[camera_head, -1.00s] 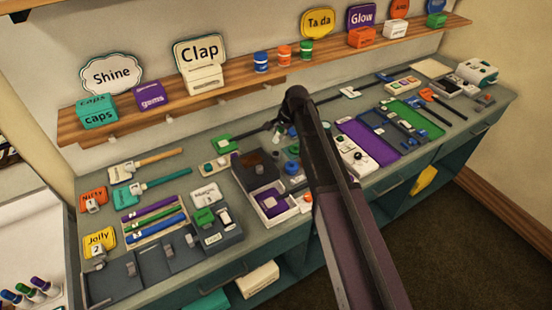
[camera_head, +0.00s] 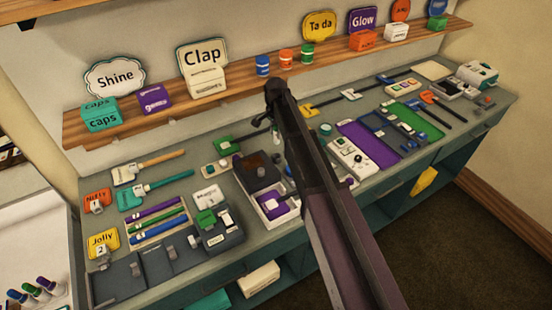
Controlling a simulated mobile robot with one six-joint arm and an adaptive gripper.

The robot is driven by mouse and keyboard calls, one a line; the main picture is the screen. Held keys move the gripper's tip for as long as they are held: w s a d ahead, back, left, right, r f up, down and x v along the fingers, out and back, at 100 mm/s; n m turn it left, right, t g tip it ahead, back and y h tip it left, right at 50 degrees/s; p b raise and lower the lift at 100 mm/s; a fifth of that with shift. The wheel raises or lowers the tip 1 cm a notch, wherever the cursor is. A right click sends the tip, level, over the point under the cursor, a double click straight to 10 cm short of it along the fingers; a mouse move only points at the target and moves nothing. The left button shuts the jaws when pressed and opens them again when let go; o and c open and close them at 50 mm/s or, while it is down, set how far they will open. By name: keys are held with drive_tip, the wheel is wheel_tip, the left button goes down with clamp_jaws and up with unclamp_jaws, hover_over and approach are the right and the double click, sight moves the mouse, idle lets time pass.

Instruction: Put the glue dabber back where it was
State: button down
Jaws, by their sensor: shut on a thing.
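My gripper (camera_head: 264,121) shows only as a small dark piece beside the upper end of my arm, over the back middle of the counter. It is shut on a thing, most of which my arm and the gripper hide. I take it to be the glue dabber, but its shape and tip cannot be made out. A small bluish bit shows just below the gripper, and I cannot tell whether it is held or stands on the counter. The dabber's former place cannot be told from this view.
The grey counter (camera_head: 240,238) is crowded. A dark box (camera_head: 259,172), a white tray with purple (camera_head: 272,206), a white controller-like box (camera_head: 350,158) and a purple mat (camera_head: 372,146) lie near my arm. A wooden shelf (camera_head: 230,98) with signs and small boxes runs behind.

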sight(276, 140)
drive_tip(key=shift+f+b, duration=3.05)
drive_tip(key=shift+f, duration=0.1)
drive_tip(key=shift+f+b, duration=1.85)
drive_tip(key=shift+f, duration=0.2)
drive_tip(key=shift+c, duration=2.2)
unclamp_jaws()
drive_tip(key=shift+r, duration=0.25)
wheel_tip(276, 140, up, 12)
drive_tip(key=p, duration=1.2)
